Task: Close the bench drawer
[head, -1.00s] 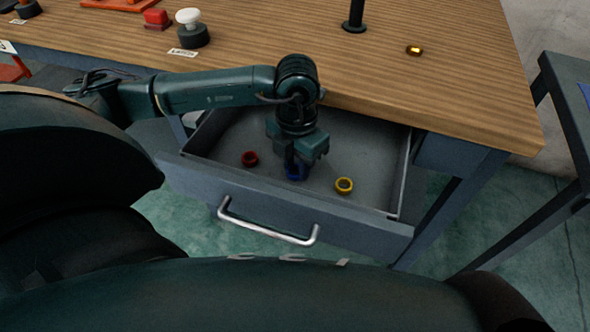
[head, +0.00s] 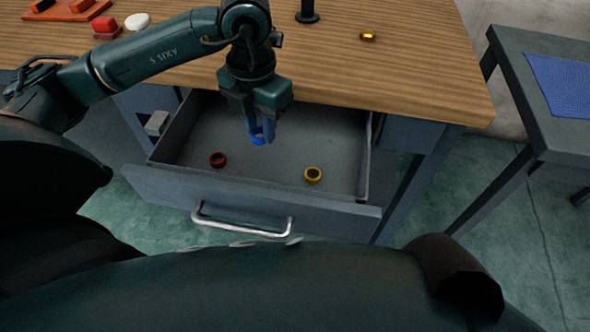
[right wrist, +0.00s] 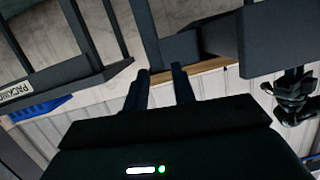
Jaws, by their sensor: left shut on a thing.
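The bench drawer (head: 330,211) stands pulled out under the wooden bench top, with a silver bar handle (head: 240,228) on its front. A dark red ring (head: 217,159) and a yellow ring (head: 313,175) lie on its floor. My left gripper (head: 262,130) points down over the drawer, shut on a blue ring (head: 258,138), which appears lifted above the drawer floor. My right gripper shows only in the right wrist view (right wrist: 160,88); its two fingers are apart with nothing seen between them.
The wooden bench top (head: 400,80) carries a black post (head: 307,10), a small yellow-lit piece (head: 368,36), a red block and a white knob. A side table (head: 530,110) with a blue mat (head: 562,82) stands at right, across a floor gap.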

